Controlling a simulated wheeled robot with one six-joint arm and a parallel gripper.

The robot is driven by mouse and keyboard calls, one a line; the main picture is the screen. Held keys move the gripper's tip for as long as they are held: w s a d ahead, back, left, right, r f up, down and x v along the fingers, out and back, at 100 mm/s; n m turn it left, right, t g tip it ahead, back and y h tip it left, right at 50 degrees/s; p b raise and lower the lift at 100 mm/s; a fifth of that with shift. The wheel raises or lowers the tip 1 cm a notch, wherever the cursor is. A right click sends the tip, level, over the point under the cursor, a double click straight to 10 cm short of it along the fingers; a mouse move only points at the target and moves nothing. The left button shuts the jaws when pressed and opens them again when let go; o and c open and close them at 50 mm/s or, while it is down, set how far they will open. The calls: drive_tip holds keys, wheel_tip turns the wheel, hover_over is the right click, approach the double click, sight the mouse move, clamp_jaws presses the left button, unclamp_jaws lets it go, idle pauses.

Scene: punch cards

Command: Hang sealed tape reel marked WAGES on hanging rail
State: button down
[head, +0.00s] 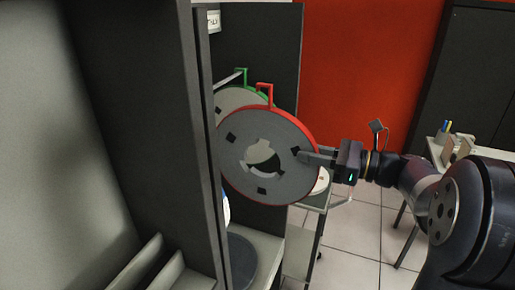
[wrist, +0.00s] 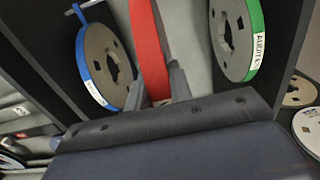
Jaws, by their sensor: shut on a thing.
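My gripper (head: 303,155) is shut on the right edge of a grey reel with a red band (head: 284,184) and a red hook on top. The wrist view shows the red band (wrist: 148,45) edge-on between the fingers (wrist: 157,84). No label shows on this reel, so I cannot read whether it says WAGES. The reel is upright in front of the dark cabinet. A thin pale bar, apparently the hanging rail (head: 228,78), shows behind it at upper left. The red hook (head: 265,88) is near it in the picture; I cannot tell whether they touch.
A green-banded reel (head: 236,99) is behind the held one; in the wrist view it (wrist: 238,40) is to the right, its label apparently AUDIT. A blue-banded reel (wrist: 103,62) is at left. A dark cabinet wall (head: 190,130) stands close at left. Tiled floor (head: 350,235) is open at lower right.

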drive_tip(key=p+v, duration=0.2)
drive_tip(key=v, duration=0.6)
idle(0.4)
drive_tip(key=shift+a, duration=0.1)
